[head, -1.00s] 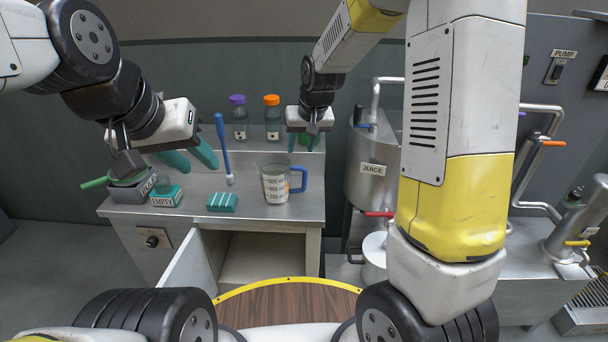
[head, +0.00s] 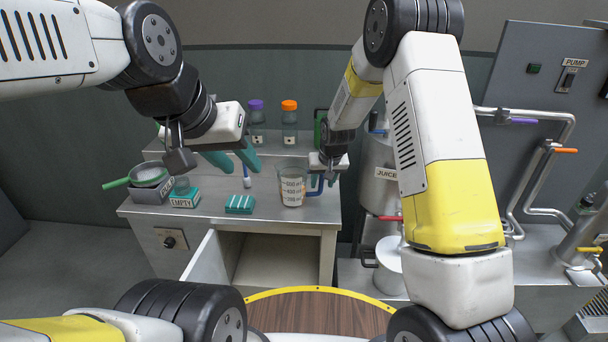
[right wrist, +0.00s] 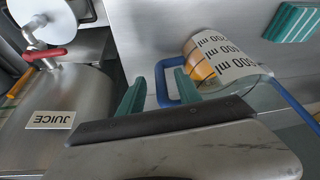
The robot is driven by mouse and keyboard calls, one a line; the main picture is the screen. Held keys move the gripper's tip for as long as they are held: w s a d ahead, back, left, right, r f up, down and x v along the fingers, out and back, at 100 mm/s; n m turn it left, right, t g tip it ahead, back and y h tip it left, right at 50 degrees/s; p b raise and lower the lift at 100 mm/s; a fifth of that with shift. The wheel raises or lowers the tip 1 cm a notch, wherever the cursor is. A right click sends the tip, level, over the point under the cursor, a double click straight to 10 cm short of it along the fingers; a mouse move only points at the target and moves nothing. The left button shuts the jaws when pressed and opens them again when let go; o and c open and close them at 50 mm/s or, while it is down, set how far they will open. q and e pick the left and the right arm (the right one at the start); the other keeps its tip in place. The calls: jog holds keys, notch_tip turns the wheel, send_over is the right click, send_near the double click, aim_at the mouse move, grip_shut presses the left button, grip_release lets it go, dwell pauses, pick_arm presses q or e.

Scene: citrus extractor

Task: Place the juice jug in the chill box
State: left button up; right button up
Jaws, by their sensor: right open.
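The juice jug (head: 292,188) is a clear measuring jug with printed marks and a blue handle on its right. It stands upright on the steel counter. In the right wrist view the jug (right wrist: 222,60) shows some orange inside. My right gripper (head: 324,178) is at the handle. Its teal fingers (right wrist: 158,92) are open, with the handle's outer bar between them. My left gripper (head: 232,160) is open and empty above the counter, left of the jug. An open cabinet (head: 280,262) under the counter, its white door swung out, looks like the chill box; I see no label.
A teal striped block (head: 240,204) lies left of the jug. Two capped bottles (head: 289,125) stand behind. The JUICE tank (head: 378,165) stands right of the counter.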

jog(key=shift+x, duration=0.95)
jog(key=shift+c, duration=0.4)
grip_shut()
jog(key=shift+r, duration=0.1)
